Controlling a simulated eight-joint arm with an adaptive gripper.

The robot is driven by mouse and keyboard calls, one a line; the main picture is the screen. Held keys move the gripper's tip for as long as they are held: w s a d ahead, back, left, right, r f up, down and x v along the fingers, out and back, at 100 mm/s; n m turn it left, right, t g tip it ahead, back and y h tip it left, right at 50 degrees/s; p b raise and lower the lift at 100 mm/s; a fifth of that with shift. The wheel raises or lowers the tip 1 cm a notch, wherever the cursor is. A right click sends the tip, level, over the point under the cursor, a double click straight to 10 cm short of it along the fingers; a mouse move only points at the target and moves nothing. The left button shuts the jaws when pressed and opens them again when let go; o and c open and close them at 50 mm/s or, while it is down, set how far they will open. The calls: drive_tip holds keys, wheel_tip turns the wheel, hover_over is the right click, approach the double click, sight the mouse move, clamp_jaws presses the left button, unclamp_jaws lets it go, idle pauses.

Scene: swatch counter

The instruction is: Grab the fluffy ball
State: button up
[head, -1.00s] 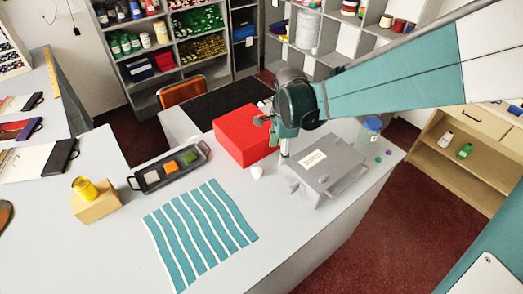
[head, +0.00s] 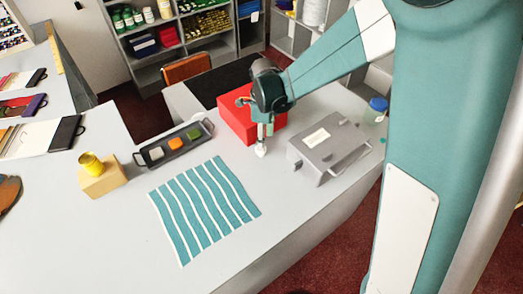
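The fluffy ball (head: 261,151) is small and white. It shows on the grey counter in front of the red box and left of the grey case. My gripper (head: 264,145) points down right at the ball, with its fingertips at the ball's top. The fingers are too small in this view to tell whether they are open around it or shut on it. Part of the ball is hidden by the fingertips.
The red box (head: 238,124) stands close behind my gripper, and the grey case (head: 328,146) to its right. A black tray (head: 152,158) with coloured blocks and a striped cloth (head: 205,208) lie to the left. The front counter is clear.

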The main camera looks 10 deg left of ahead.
drive_tip(key=shift+f, duration=0.15)
drive_tip(key=shift+f, duration=1.15)
drive_tip(key=shift+f, duration=0.15)
drive_tip(key=shift+w+f+p, duration=0.2)
drive_tip(key=shift+f+p, duration=0.35)
drive_tip(key=shift+f, duration=1.9)
drive_tip(key=c, duration=0.7)
